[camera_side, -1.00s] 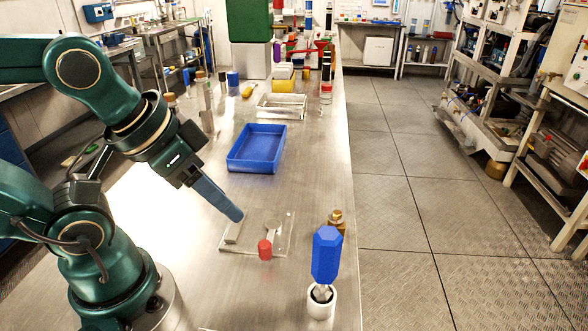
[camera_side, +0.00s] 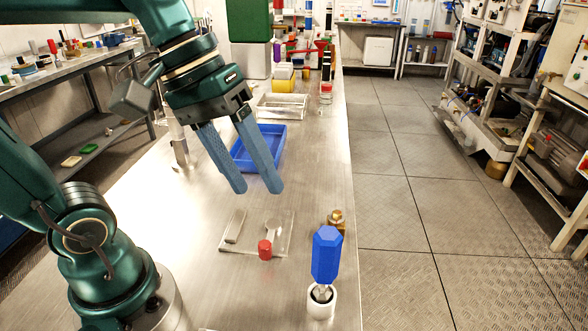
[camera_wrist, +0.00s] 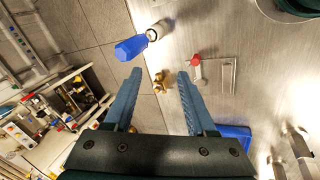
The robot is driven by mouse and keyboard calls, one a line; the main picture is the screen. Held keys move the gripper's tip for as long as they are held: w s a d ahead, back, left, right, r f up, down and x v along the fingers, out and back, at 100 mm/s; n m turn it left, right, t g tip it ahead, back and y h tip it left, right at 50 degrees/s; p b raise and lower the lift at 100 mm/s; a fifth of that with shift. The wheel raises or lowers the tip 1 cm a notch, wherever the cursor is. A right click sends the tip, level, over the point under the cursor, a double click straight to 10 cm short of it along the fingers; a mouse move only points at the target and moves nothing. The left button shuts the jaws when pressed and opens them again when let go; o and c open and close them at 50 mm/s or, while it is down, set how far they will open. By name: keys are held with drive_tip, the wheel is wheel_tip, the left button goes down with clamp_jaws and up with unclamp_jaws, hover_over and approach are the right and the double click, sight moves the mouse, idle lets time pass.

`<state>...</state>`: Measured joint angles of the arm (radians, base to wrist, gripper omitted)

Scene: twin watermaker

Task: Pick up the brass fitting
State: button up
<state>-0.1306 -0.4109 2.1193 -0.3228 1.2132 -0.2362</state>
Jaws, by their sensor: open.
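The brass fitting (camera_side: 336,222) stands near the right edge of the steel bench, partly hidden behind a blue-handled tool in the side view. In the wrist view the brass fitting (camera_wrist: 160,83) shows between my two fingers, beyond their tips. My gripper (camera_side: 260,191) is open and empty, raised above the bench in front of the blue tray and apart from the fitting. Its two blue fingers also show in the wrist view (camera_wrist: 160,72).
A blue-handled tool (camera_side: 327,255) stands upright in a white cup (camera_side: 321,303) close to the fitting. A clear plate (camera_side: 276,245) with a red-capped piece (camera_side: 265,250) lies to its left. A blue tray (camera_side: 240,159) is behind my gripper. The bench edge drops to the floor at right.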

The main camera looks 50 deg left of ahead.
drive_tip(key=w+d+n+g+h, duration=0.1)
drive_tip(key=w+d+n+h, duration=0.1)
drive_tip(key=w+n+h, duration=0.55)
drive_tip(key=n+t+h, duration=0.2)
drive_tip(key=n+t, duration=0.1)
drive_tip(key=n, duration=0.6)
hover_over(329, 218)
drive_tip(key=shift+n, duration=0.45)
wheel_tip(329, 218, down, 16)
drive_tip(key=shift+s+a+f, duration=0.1)
drive_tip(key=shift+a+f, duration=0.05)
drive_tip(key=shift+f, duration=0.25)
drive_tip(key=shift+x, duration=2.5)
clamp_jaws()
drive_tip(key=shift+r, duration=0.1)
